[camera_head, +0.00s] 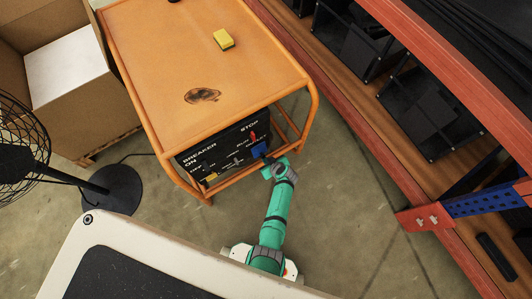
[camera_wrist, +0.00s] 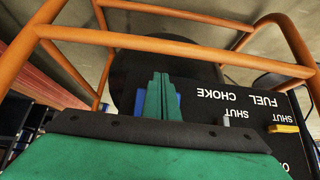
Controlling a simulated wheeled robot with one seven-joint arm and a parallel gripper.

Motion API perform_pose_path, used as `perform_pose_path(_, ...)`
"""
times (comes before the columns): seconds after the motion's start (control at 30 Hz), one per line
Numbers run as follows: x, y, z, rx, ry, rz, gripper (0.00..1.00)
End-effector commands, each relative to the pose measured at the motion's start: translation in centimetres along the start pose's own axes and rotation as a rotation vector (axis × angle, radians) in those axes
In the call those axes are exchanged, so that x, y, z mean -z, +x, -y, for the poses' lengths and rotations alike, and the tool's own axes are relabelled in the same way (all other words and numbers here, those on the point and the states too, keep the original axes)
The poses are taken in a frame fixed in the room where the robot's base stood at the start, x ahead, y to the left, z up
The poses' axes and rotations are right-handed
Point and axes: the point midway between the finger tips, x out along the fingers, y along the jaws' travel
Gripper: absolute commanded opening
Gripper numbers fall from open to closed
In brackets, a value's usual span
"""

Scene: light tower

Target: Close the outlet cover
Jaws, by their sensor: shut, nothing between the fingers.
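The black control panel (camera_head: 222,150) is on the near end of the orange-framed machine. A blue piece (camera_head: 259,149), which looks like the outlet cover, is at the panel's right end. Whether it stands open or closed is not clear. My green gripper (camera_head: 268,161) is right in front of the panel's right end, close to the blue piece. In the wrist view my gripper (camera_wrist: 160,80) is shut and its fingers are together. A sliver of the blue piece (camera_wrist: 173,103) shows beside and behind the fingers; the rest is hidden. Contact cannot be told.
Orange tubes (camera_wrist: 180,63) frame the panel closely. A yellow lever (camera_wrist: 284,128) and a grey lever (camera_wrist: 226,121) stick out of the panel. A red switch (camera_head: 252,136) is above the blue piece. A shelf rack (camera_head: 400,215) stands right, a fan (camera_head: 108,188) left.

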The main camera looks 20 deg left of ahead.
Motion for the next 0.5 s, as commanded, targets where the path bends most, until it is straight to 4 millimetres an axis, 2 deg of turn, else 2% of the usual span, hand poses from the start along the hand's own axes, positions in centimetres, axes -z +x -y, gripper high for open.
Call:
perform_pose_path(0.3, 1.1, -0.9, 0.0, -0.001, -0.003, -0.004, 0.0)
perform_pose_path(0.5, 1.0, -1.6, -0.1, 0.0, -0.005, -0.008, 0.0)
